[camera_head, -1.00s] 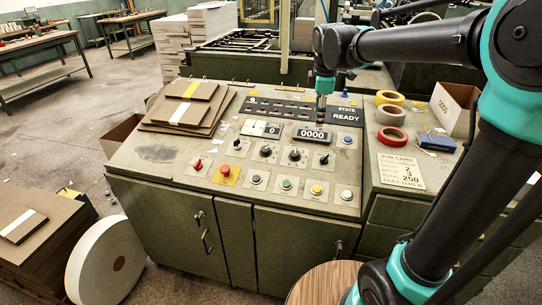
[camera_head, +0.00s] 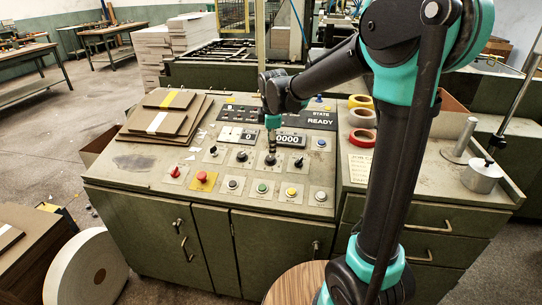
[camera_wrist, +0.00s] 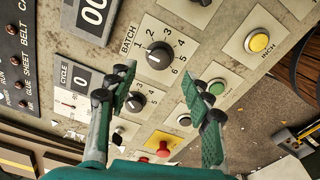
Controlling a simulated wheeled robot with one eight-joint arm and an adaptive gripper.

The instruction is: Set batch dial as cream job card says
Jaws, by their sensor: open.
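The batch dial (camera_wrist: 159,54) is a black knob with a white mark on a pale plate, numbered 1 to 6. Its mark seems to sit on the side of the 1, but I cannot read the setting surely. My gripper (camera_wrist: 160,78) is open and empty, its fingers spread apart on either side below the dial in the wrist view. In the head view my gripper (camera_head: 271,146) hangs over the panel and partly covers the dial. The cream job card (camera_head: 360,164) lies on the right cabinet, mostly hidden by my arm; its visible print is too small to read.
Another black knob (camera_wrist: 135,101) sits close to the left finger. A red button (camera_head: 203,177) and a row of coloured buttons line the panel's front. Tape rolls (camera_head: 361,137) and a metal weight (camera_head: 482,176) stand on the right cabinet. Boards (camera_head: 166,113) lie at the panel's left.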

